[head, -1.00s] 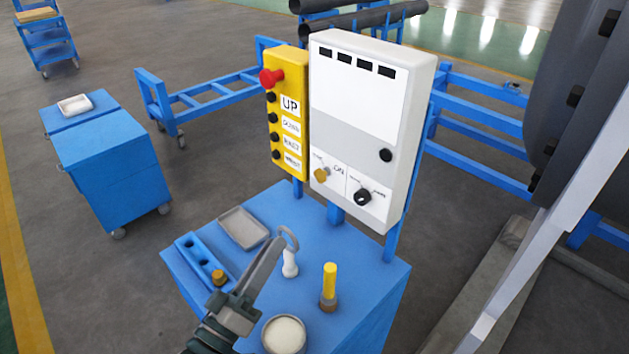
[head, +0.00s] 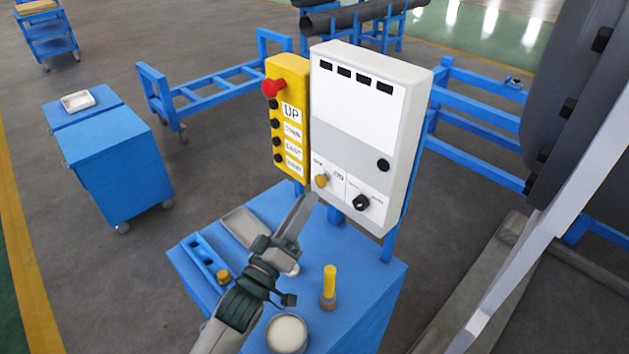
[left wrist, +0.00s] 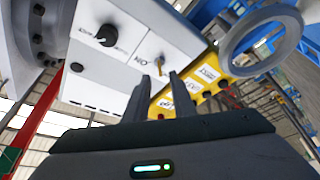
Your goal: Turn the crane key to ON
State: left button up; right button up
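The crane key (head: 321,181) is a small yellow-gold key low on the front of the white control box (head: 352,110), with an ON label to its right. In the left wrist view the key (left wrist: 159,64) stands out from the panel just beyond my fingertips. Its exact angle is too small to tell. My left gripper (head: 308,198) is just below and in front of the key in the head view. In the left wrist view its two fingers (left wrist: 160,80) are apart with a narrow empty gap, and I see no contact with the key. My right gripper is not in view.
A black knob (head: 361,202) sits right of the key. A yellow pendant (head: 289,115) with a red button adjoins the box. The blue table (head: 368,290) below carries a yellow-topped peg (head: 329,285), a round cup (head: 287,335) and a grey tray (head: 238,224).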

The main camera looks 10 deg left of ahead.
aim_at(322, 180)
pick_arm(q)
jog(key=shift+p+x, duration=0.7)
jog(key=shift+x, duration=1.85)
grip_shut()
